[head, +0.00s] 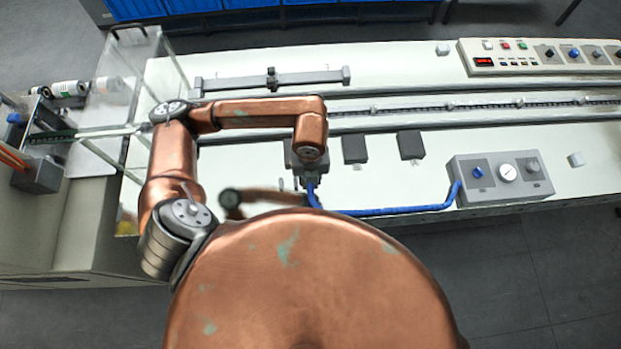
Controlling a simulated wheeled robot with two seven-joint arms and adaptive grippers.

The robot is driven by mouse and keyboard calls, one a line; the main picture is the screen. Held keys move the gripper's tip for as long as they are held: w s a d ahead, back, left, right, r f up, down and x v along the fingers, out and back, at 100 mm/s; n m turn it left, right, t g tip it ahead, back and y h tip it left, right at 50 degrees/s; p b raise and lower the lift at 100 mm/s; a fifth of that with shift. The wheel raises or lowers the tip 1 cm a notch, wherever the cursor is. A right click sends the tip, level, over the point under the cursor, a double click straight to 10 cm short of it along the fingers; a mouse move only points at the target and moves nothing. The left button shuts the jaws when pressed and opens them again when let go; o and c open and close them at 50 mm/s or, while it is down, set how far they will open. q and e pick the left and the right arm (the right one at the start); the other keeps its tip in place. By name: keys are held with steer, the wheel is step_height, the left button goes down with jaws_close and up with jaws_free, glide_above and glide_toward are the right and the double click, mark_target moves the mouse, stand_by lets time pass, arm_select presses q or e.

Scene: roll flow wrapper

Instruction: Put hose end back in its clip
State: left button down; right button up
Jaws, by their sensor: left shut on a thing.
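The blue hose (385,211) runs from the grey control box at the right, along the front edge of the machine bed, to my left gripper. My left gripper (303,180) is shut on the hose end, close to the bed's front edge. The hose rises into the fingers there. The gripper and the copper wrist above it hide the hose's tip. I cannot make out the clip for sure; it may be small or hidden behind my arm. My right gripper is not in view.
The grey control box (502,179) has a blue knob and a gauge. Two dark blocks (355,149) (411,145) stand just right of my gripper. A conveyor track (450,108) runs behind them. A clear guard (150,75) stands at the left. The white bed right of the blocks is mostly free.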

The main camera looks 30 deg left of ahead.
arm_select(q)
steer(key=shift+r, duration=0.1)
glide_above(289, 195)
stand_by(0.7)
stand_by(0.5)
steer(key=shift+f+b, duration=1.75)
steer(key=shift+f, duration=0.4)
steer(key=shift+f+b, duration=0.3)
steer(key=shift+f, duration=0.1)
steer(key=c, duration=1.8)
jaws_free()
